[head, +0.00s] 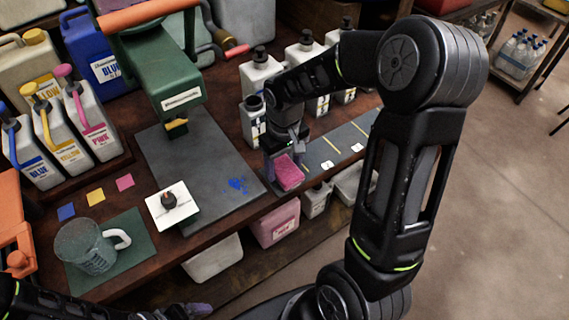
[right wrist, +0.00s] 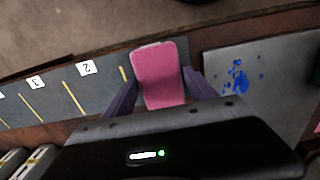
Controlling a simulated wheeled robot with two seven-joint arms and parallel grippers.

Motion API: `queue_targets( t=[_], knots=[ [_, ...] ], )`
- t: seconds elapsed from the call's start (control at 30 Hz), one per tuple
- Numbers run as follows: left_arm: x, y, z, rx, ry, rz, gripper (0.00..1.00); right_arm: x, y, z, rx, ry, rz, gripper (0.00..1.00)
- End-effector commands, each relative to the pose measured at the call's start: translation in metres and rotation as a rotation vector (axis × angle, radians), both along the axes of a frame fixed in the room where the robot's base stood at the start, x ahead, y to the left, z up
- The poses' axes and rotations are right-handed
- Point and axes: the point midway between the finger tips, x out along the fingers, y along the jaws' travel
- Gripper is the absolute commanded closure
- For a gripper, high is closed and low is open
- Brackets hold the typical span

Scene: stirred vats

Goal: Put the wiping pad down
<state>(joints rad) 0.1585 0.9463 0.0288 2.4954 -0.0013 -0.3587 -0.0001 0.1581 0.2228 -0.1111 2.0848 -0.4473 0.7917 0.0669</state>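The wiping pad (head: 289,173) is a pink block at the left end of a dark numbered strip. In the right wrist view the pad (right wrist: 160,75) sits between the two purple fingers of my right gripper (right wrist: 160,88), one against each side. My right gripper (head: 284,160) is shut on it and points down. Whether the pad's underside touches the strip I cannot tell. My left gripper (head: 190,311) shows only partly at the bottom edge, low and away from the pad; its opening is not clear.
The dark strip (head: 337,143) has yellow lines and number cards. Left of the pad, a grey mat (head: 205,150) bears blue spots (head: 238,185). White bottles (head: 262,70) stand behind. A glass jug (head: 85,248) stands on a green mat, near a white square plate (head: 172,210).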

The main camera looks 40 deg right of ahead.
Motion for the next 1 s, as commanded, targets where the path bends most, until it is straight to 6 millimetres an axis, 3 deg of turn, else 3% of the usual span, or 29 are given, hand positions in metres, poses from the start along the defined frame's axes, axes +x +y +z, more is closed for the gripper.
queue_targets(
  t=[0.17,0.57,0.77,1.0],
  knots=[
    [0.000,0.000,0.000,0.000,0.000,0.000,0.12,0.000,0.000,0.000,0.000,0.000,0.000,0.20],
    [0.000,0.000,0.003,0.000,0.000,0.000,0.12,0.001,0.000,0.009,-0.001,-0.002,0.000,0.20],
    [0.000,0.000,0.005,0.000,0.000,0.000,0.12,0.001,0.000,0.040,0.000,-0.006,0.001,0.20],
    [0.000,0.000,0.008,0.000,0.000,0.000,0.12,0.001,0.000,0.091,0.000,-0.005,0.000,0.20]
  ],
)
